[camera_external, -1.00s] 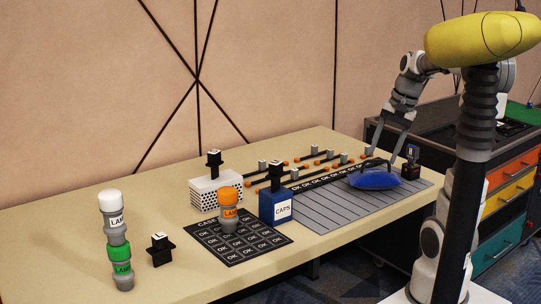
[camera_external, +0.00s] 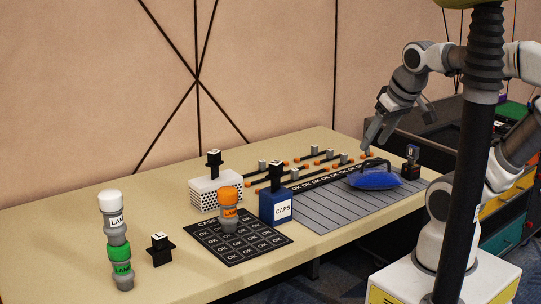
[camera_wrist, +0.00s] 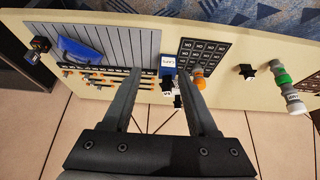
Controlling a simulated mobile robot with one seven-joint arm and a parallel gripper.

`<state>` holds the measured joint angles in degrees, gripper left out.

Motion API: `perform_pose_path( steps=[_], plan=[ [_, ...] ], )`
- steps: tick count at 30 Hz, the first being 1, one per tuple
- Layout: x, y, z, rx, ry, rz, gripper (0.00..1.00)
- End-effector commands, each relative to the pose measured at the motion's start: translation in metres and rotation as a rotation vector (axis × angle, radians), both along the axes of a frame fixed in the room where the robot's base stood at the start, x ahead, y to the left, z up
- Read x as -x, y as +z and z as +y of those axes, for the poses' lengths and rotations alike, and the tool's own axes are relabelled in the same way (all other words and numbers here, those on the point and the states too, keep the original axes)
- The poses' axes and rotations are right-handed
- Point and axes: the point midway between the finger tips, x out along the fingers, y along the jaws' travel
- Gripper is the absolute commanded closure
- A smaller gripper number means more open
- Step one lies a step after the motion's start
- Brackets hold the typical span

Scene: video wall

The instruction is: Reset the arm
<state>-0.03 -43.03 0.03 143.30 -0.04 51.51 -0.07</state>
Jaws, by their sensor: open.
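My gripper (camera_external: 398,128) is in the air above the far right part of the table, open and empty. In the wrist view its two fingers (camera_wrist: 157,85) are spread, with nothing between them that they touch. The blue item with a black handle (camera_external: 375,180) lies on the grey striped mat (camera_external: 335,208), below and apart from my gripper. It also shows at the upper left in the wrist view (camera_wrist: 75,50).
A blue CAPS box (camera_external: 282,208), a white dotted box (camera_external: 203,198), an orange-topped lamp (camera_external: 229,210) on a black mat (camera_external: 245,255), a black knobbed piece (camera_external: 159,249) and a green-white lamp stack (camera_external: 117,240) stand on the table. A drawer cabinet (camera_external: 500,205) is at right.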

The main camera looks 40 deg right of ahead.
Motion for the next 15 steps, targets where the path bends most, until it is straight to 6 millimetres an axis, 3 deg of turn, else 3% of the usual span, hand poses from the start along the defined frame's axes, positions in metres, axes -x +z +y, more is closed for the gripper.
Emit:
perform_pose_path(
  steps=[1,6,10,15],
  plan=[
    [0.000,0.029,0.000,0.000,-0.001,0.000,0.41],
    [0.000,0.071,0.000,-0.001,-0.002,0.001,0.41],
    [0.000,0.092,0.000,-0.001,-0.003,0.001,0.41],
    [0.000,0.104,0.000,-0.001,-0.003,0.001,0.41]
  ],
)
